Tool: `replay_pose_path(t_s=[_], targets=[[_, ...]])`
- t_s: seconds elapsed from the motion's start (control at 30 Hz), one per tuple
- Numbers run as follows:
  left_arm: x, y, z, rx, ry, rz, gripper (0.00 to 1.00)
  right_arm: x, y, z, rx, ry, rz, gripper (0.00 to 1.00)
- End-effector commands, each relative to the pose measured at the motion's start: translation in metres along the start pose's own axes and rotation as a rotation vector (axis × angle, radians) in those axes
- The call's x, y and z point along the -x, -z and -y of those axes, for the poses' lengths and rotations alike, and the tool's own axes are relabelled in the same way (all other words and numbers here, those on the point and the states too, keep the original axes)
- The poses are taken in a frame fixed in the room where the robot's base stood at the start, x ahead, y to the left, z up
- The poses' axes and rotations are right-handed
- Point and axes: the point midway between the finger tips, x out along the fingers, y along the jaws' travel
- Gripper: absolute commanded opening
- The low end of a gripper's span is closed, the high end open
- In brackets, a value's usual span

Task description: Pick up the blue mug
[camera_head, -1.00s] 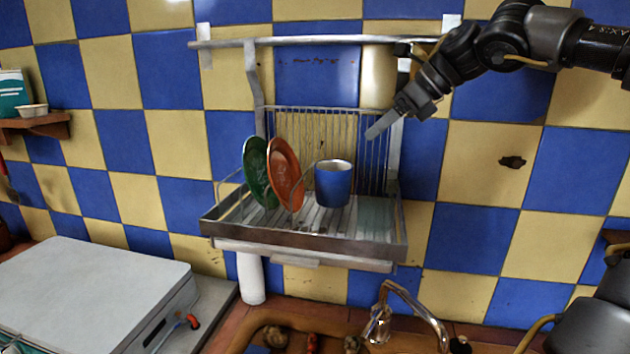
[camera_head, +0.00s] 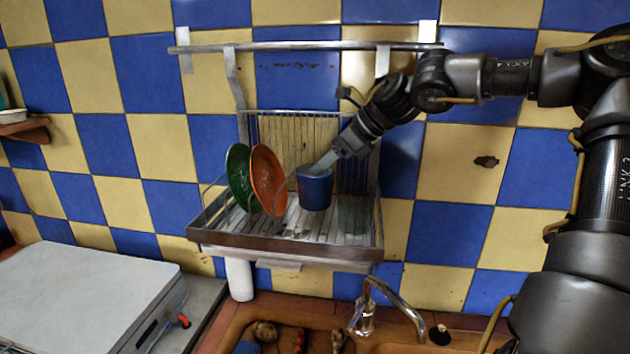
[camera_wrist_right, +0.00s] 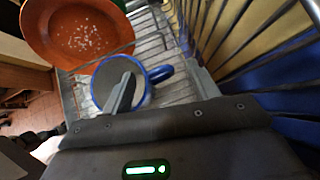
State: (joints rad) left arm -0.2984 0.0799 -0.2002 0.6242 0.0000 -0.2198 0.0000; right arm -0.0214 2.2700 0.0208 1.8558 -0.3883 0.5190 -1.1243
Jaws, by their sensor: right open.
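The blue mug (camera_head: 314,192) stands upright in the wall-mounted dish rack (camera_head: 285,244), right of the plates. In the right wrist view the mug (camera_wrist_right: 98,88) shows its open top from above, with its blue handle (camera_wrist_right: 161,73) pointing right. My right gripper (camera_head: 322,164) is open and reaches down to the mug's rim from the upper right. In the wrist view, one finger of the gripper (camera_wrist_right: 158,70) lies over the mug's opening. The other finger is outside, beyond the handle. Whether either touches the mug cannot be told. My left gripper is not in view.
An orange plate (camera_head: 267,180) and a green plate (camera_head: 238,176) stand on edge left of the mug. Rack wires (camera_head: 290,135) rise behind it and a rail (camera_head: 300,46) runs above. A faucet (camera_head: 385,292) is below. A greenish translucent thing (camera_head: 354,216) sits right of the mug.

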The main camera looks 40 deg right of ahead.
Motion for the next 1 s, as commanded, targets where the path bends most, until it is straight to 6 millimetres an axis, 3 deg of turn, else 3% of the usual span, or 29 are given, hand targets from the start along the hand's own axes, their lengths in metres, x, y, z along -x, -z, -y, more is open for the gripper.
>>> replay_pose_path(t_s=[0.33,0.73,1.0], targets=[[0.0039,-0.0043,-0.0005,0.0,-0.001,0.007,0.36,-0.0105,0.0012,0.0,-0.001,0.0,0.0,0.6],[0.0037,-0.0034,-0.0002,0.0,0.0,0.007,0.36,-0.0105,0.0013,0.0001,-0.001,0.0,-0.001,0.09],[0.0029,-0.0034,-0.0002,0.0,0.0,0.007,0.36,-0.0102,0.0012,0.0,-0.001,0.001,0.0,0.07]])
